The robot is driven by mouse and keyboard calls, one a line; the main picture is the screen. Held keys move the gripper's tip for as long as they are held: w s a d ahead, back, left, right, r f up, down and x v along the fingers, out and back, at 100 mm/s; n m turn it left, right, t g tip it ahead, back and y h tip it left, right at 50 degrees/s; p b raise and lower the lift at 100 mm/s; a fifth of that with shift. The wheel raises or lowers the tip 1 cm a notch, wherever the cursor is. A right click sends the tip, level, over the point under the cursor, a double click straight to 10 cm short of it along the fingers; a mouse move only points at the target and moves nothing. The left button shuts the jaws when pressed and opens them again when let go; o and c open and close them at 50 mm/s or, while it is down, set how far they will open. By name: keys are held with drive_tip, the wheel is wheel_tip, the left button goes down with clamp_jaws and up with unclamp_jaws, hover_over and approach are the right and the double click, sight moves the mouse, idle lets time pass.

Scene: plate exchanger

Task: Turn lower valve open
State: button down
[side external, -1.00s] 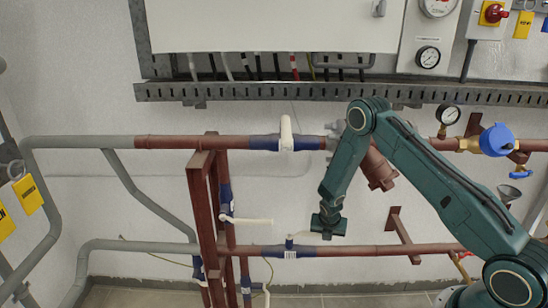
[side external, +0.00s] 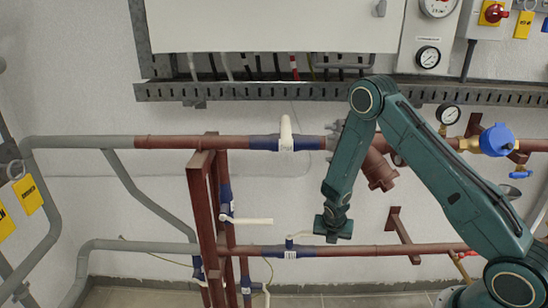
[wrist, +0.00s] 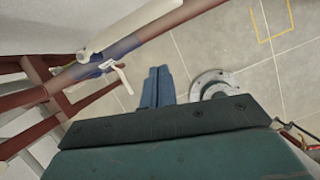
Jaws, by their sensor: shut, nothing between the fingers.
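The lower valve (side external: 291,251) is a blue section on the lower horizontal red pipe. Its pale lever (side external: 303,235) points right, roughly along the pipe, toward my gripper (side external: 332,238). In the side view my gripper points down just right of the lever. The lever's far end meets or passes behind the gripper, and I cannot tell if they touch. In the wrist view the blue fingers of my gripper (wrist: 157,73) are together, with nothing between them. A large white lever (wrist: 130,28) lies over a red pipe with a blue section, left of the fingers.
The upper horizontal pipe has another blue valve with an upright white handle (side external: 286,133). A valve with a white lever (side external: 247,220) sits on a vertical pipe beside the red frame (side external: 205,215). In the wrist view, a round grey flange (wrist: 212,84) stands on the tiled floor.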

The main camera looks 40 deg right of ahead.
drive_tip(key=shift+s+v, duration=0.2)
drive_tip(key=shift+v, duration=2.4)
drive_tip(key=shift+d, duration=0.15)
drive_tip(key=shift+r, duration=0.1)
drive_tip(key=s+a+r+m+t+y, duration=0.1)
drive_tip(key=s+a+r+m, duration=0.15)
drive_tip(key=r+m, duration=0.6)
drive_tip(key=s+a+r+m+t+y, duration=0.15)
drive_tip(key=a+r+m, duration=0.25)
drive_tip(key=r, duration=1)
drive_tip(key=s+a+r+m, duration=0.2)
drive_tip(key=s+r+m, duration=0.3)
drive_tip(key=s, duration=0.4)
drive_tip(key=s+a+r+m+y, duration=0.1)
drive_tip(key=s+a+r+m, duration=0.2)
drive_tip(key=s+r+m, duration=0.3)
drive_tip(key=shift+s+a+r+m+t, duration=0.25)
drive_tip(key=shift+s+m+t, duration=0.15)
drive_tip(key=shift+s, duration=1.3)
